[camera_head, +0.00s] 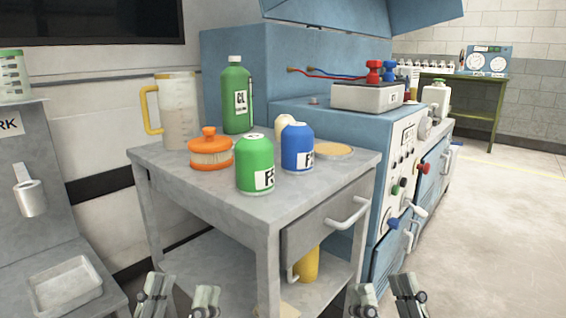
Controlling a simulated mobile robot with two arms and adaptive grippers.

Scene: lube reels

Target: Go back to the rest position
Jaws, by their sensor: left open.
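My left gripper (179,298) is at the bottom edge of the head view, left of centre. Its two fingers stand apart with nothing between them. My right gripper (385,298) is at the bottom edge, right of centre. Its fingers are also apart and nothing shows between them. Both grippers are low in the picture, in front of the grey table (300,200), and no object is held. The arms behind the grippers are out of view.
Open floor (500,230) lies further right.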

